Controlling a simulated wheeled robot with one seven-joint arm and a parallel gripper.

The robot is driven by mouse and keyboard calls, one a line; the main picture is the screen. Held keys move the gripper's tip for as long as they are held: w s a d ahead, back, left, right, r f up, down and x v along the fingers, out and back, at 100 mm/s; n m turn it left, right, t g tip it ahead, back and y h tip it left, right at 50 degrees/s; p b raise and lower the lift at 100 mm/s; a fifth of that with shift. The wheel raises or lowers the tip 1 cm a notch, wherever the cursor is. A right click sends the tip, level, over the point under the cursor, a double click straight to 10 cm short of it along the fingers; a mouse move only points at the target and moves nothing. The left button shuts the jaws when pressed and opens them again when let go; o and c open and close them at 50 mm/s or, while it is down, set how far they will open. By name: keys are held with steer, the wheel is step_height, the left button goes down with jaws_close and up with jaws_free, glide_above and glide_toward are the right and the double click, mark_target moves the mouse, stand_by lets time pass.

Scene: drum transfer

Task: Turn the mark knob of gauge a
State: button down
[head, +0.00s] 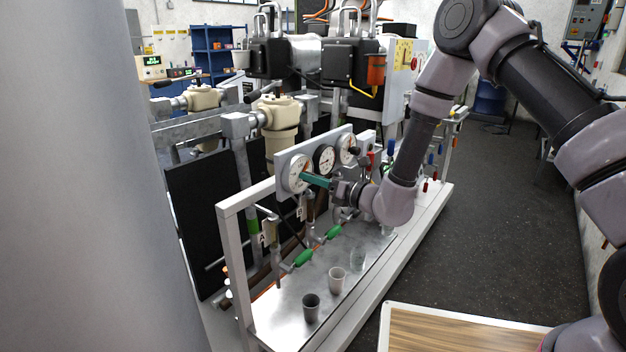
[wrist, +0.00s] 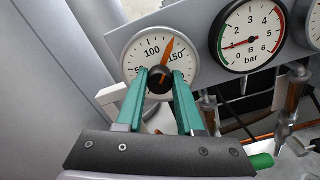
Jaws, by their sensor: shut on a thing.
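Gauge a is most likely the leftmost round white gauge (wrist: 133,62), with an orange pointer (wrist: 168,48) standing between 100 and 150; its letter label is not readable on the dial. Its black centre knob (wrist: 160,78) sits between the green fingers of my gripper (wrist: 159,80). The fingers are closed on the knob, one on each side. In the head view the same gauge (head: 293,173) is at the left end of the grey panel, with my gripper (head: 306,179) reaching it from the right.
A second gauge (wrist: 247,36) marked bar, with a red pointer, is close to the right. Green-handled valves (head: 303,257) stick out below the panel. A dark cup (head: 311,308) and a light cup (head: 337,281) stand on the metal bench (head: 275,312). The floor at right is open.

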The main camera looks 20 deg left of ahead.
steer(key=c, duration=0.5)
jaws_free()
steer(key=shift+c, duration=0.2)
steer(key=v, duration=1.1)
